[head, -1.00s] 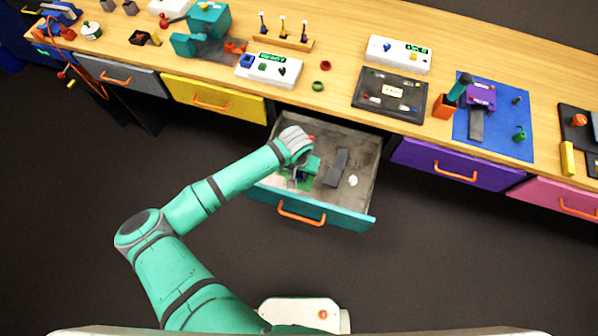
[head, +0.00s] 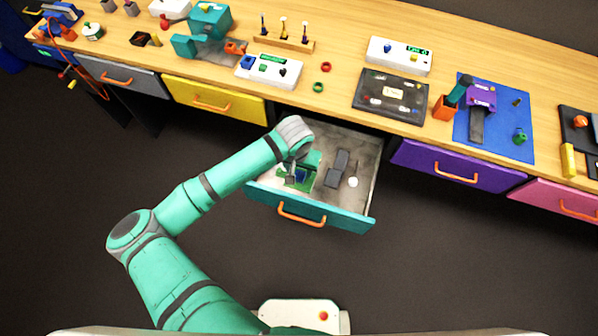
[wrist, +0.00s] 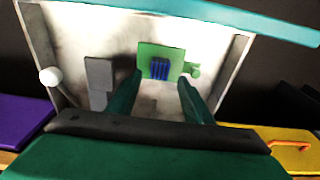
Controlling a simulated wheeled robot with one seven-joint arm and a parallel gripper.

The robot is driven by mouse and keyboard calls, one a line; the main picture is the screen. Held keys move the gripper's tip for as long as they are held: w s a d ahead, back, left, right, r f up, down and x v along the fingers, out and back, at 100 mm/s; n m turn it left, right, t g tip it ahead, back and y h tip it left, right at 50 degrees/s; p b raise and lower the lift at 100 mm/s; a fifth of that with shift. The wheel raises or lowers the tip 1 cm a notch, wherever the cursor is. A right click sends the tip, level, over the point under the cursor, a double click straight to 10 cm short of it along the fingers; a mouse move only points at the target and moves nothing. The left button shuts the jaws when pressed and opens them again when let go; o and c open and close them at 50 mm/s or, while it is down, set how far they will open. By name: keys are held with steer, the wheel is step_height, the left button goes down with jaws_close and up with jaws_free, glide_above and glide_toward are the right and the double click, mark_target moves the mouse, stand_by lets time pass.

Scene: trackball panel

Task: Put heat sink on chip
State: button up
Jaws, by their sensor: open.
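The blue finned heat sink (wrist: 160,69) sits on a green board (wrist: 150,50) in the wrist view. The chip cannot be made out; whether it lies under the heat sink is hidden. In the head view the heat sink (head: 301,175) is a small blue patch on the green board (head: 291,186), on the left side of the open drawer. My gripper (wrist: 159,82) is open, with one green finger on each side of the heat sink in the wrist view. I cannot tell whether the fingers touch it.
The open teal-fronted drawer (head: 345,216) also holds a dark grey part (head: 338,165) and a white round knob (head: 353,182). Its walls stand close around my gripper. The wooden bench (head: 345,60) behind it carries several devices. The dark floor in front is clear.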

step_height(320, 180, up, 6)
steer(key=shift+s+r, duration=0.2)
steer(key=shift+s, duration=0.25)
steer(key=shift+a, duration=0.15)
